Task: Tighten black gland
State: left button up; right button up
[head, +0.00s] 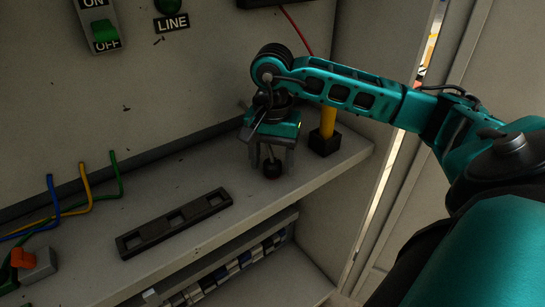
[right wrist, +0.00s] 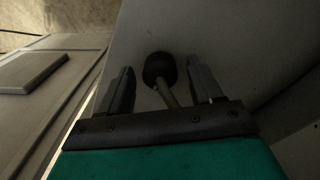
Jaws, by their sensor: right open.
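The black gland (head: 272,170) is a small dark rounded piece on the grey shelf, with a thin grey rod or cable rising from it. My right gripper (head: 272,160) is above it, pointing down, with its fingers open on either side of the rod. In the right wrist view the gland (right wrist: 159,69) lies between and just beyond the fingertips of the open gripper (right wrist: 161,76), and the grey rod (right wrist: 168,96) runs back between the fingers. I cannot tell whether a finger touches the gland. My left gripper is out of view.
A yellow post with a black base (head: 325,143) stands close right of the gripper. A black strip with square openings (head: 173,224) lies on the shelf (head: 222,225). Bent coloured wires (head: 85,185) and a red switch (head: 23,258) are at left. A wall rises behind.

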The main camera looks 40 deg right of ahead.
jog(key=shift+c, duration=0.2)
jog(key=c, duration=1)
